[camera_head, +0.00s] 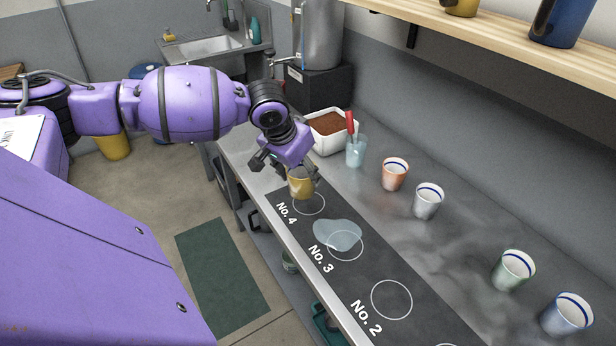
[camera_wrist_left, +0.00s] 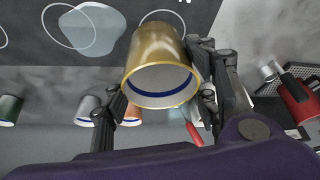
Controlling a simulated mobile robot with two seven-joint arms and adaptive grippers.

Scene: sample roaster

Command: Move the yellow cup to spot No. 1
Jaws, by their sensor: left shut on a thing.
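The yellow cup (camera_head: 301,183) is in my left gripper (camera_head: 287,172), at the No. 4 circle on the dark mat (camera_head: 330,262). My left gripper is shut on it, with a finger on each side. In the left wrist view the yellow cup (camera_wrist_left: 161,65) shows its white inside and blue ring between the fingers. I cannot tell whether it touches the mat. The No. 3 circle (camera_head: 346,245) and No. 2 circle (camera_head: 392,300) hold no cup. Spot No. 1 is mostly cut off at the bottom edge. My right gripper is not in view.
A pale blue puddle-like patch (camera_head: 337,234) overlaps the No. 3 circle. Orange (camera_head: 395,174), white (camera_head: 428,201), green (camera_head: 513,270) and blue-grey (camera_head: 567,314) cups stand along the counter. A light-blue cup (camera_head: 355,152) with a red-handled tool stands by a white bin (camera_head: 325,142) of brown grounds.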

